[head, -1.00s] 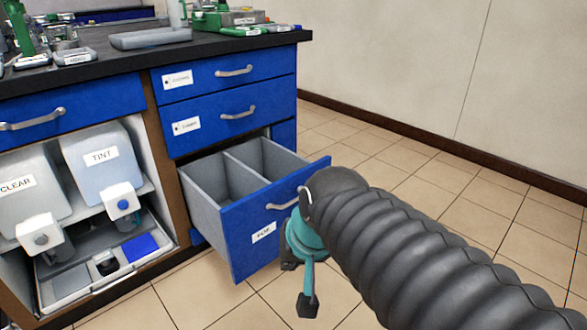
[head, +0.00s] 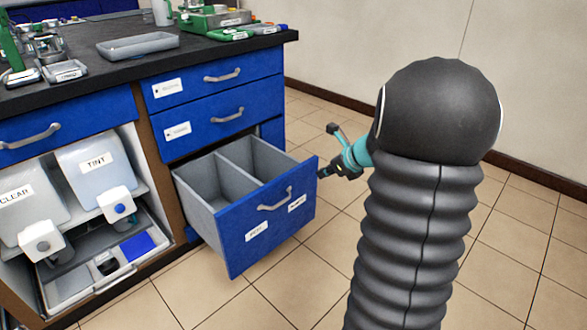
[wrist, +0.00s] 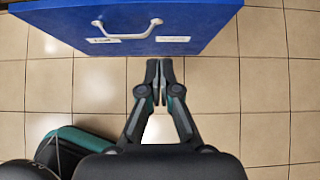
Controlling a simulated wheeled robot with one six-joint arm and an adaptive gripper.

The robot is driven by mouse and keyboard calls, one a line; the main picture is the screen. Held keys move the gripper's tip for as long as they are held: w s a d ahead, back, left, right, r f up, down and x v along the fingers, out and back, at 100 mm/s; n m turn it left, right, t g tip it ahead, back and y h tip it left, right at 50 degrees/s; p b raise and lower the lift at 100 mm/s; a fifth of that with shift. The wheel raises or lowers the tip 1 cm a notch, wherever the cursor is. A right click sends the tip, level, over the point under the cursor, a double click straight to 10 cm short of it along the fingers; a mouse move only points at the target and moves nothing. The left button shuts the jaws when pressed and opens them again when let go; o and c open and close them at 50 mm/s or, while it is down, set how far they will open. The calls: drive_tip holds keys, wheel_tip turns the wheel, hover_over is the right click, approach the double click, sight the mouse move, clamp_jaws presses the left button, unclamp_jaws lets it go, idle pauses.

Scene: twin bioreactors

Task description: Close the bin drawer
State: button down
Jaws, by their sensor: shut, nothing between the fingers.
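The bin drawer (head: 262,226) is the bottom drawer of the blue cabinet. It is pulled far out, and its grey inside with a divider shows empty in the head view. Its blue front, with a silver handle and two white labels, also shows at the top of the wrist view (wrist: 170,22). My gripper (head: 324,172) is just right of the drawer front's right edge in the head view. In the wrist view my gripper (wrist: 159,66) has its fingertips together with nothing between them, just below the drawer front's edge. Whether they touch the front I cannot tell.
Two closed blue drawers (head: 215,103) sit above the open one. Left of it is an open bay with CLEAR and TINT containers (head: 95,170) and a tray. The dark countertop (head: 120,62) holds equipment. The tiled floor (head: 500,240) to the right is clear up to the wall.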

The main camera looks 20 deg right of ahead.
drive_tip(key=b, duration=0.1)
approach(292, 178)
drive_tip(key=x, duration=0.5)
drive_tip(key=shift+s+a+f, duration=0.15)
drive_tip(key=shift+f, duration=0.15)
drive_tip(key=shift+w+a, duration=0.15)
drive_tip(key=shift+w, duration=0.35)
